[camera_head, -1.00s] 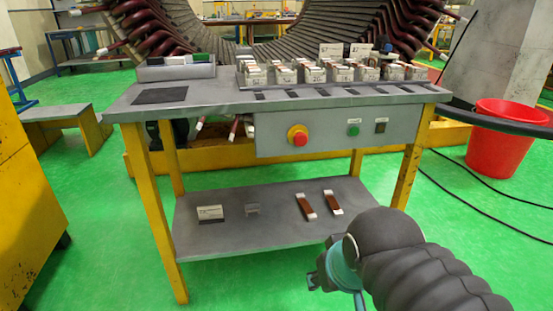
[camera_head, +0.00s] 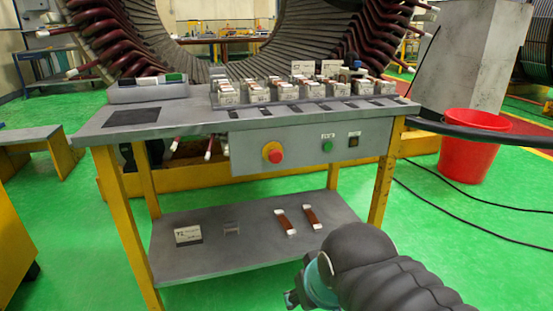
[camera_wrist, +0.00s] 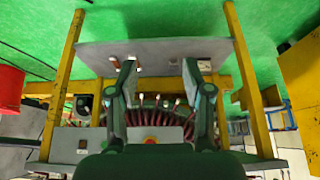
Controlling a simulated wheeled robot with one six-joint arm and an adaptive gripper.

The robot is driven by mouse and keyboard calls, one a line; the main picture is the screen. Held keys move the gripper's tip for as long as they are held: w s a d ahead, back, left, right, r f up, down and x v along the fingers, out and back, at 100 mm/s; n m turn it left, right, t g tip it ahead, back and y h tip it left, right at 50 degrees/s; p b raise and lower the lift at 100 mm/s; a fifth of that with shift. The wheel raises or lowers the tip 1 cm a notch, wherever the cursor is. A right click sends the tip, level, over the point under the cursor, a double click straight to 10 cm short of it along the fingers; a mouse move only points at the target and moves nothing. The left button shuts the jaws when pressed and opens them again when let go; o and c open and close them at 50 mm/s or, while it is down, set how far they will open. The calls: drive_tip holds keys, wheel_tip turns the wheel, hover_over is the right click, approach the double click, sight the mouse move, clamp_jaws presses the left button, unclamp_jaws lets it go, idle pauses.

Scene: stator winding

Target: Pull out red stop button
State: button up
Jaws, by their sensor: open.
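The red stop button (camera_head: 276,156) sits in a yellow collar on the grey front panel (camera_head: 300,164) under the workbench top. A small red spot low in the wrist view (camera_wrist: 150,141), beyond my gripper's base, looks like the same button. My gripper (camera_wrist: 158,68) is open and empty, with its two fingers spread apart in the upside-down wrist view. In the head view my gripper (camera_head: 297,292) is partly hidden by my arm. It is below and in front of the panel, well apart from the button.
A green button (camera_head: 327,146) and a dark switch (camera_head: 353,141) are right of the stop button. The lower shelf (camera_head: 250,240) carries several small parts. A red bucket (camera_head: 472,150) and black cables are at the right. Green floor in front is clear.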

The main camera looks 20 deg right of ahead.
drive_tip(key=shift+o, duration=0.4)
drive_tip(key=shift+w+d+f, duration=0.1)
drive_tip(key=shift+d+f, duration=0.1)
drive_tip(key=shift+f, duration=0.2)
drive_tip(key=m+t+b, duration=0.2)
drive_tip(key=t+b, duration=0.1)
drive_tip(key=t, duration=0.9)
approach(277, 158)
drive_tip(key=shift+m, duration=0.3)
drive_tip(key=w, duration=0.5)
drive_tip(key=w+p, duration=0.1)
drive_tip(key=w, duration=0.5)
drive_tip(key=shift+w+f, duration=0.15)
drive_tip(key=shift+f, duration=0.05)
